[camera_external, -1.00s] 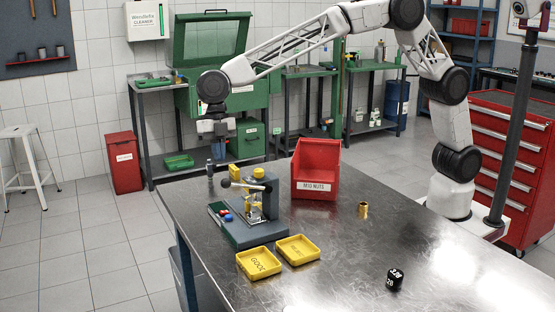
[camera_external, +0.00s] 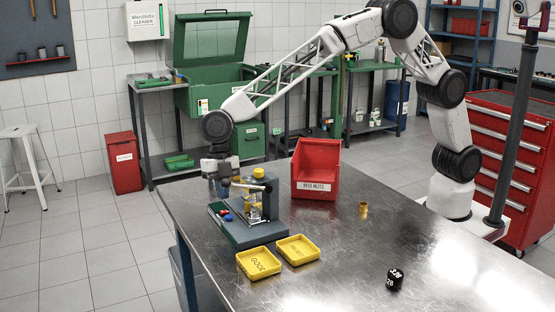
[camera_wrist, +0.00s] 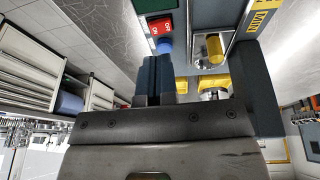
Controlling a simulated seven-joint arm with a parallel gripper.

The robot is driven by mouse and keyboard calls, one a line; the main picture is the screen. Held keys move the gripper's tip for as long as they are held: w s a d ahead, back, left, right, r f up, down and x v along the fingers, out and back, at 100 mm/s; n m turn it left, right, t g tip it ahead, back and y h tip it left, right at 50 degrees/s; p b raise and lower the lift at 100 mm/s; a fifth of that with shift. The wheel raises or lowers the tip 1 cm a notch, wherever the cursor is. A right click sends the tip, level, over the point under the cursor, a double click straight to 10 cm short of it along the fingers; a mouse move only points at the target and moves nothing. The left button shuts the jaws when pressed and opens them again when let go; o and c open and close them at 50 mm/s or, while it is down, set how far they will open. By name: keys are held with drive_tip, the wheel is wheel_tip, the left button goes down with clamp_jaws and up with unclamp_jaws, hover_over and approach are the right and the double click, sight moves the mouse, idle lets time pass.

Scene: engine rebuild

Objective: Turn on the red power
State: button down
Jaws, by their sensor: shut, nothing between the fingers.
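A grey test fixture (camera_external: 262,233) stands on the metal table, with a small panel at its left end. A red switch (camera_external: 224,211) and a blue knob (camera_external: 229,217) sit on that panel. In the wrist view the red switch (camera_wrist: 160,27), with white lettering, is just beyond my fingertips, and the blue knob (camera_wrist: 165,45) is closer to them. I cannot tell the switch's position. My gripper (camera_wrist: 155,60) is shut and empty, its fingers side by side. In the external view it hangs behind the fixture's left end, its tips partly hidden.
The fixture's lever and yellow parts (camera_wrist: 215,48) are close to the right of my fingers. Two yellow trays (camera_external: 258,263) stand in front of the fixture. A red bin (camera_external: 317,170), a brass piece (camera_external: 363,208) and a black die (camera_external: 394,279) stand to the right.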

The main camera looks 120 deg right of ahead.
sight(222, 212)
drive_tip(key=shift+w+f, duration=0.15)
drive_tip(key=shift+f, duration=0.7)
drive_tip(key=shift+w+f, duration=0.15)
drive_tip(key=shift+f, duration=0.7)
drive_tip(key=shift+f, duration=0.1)
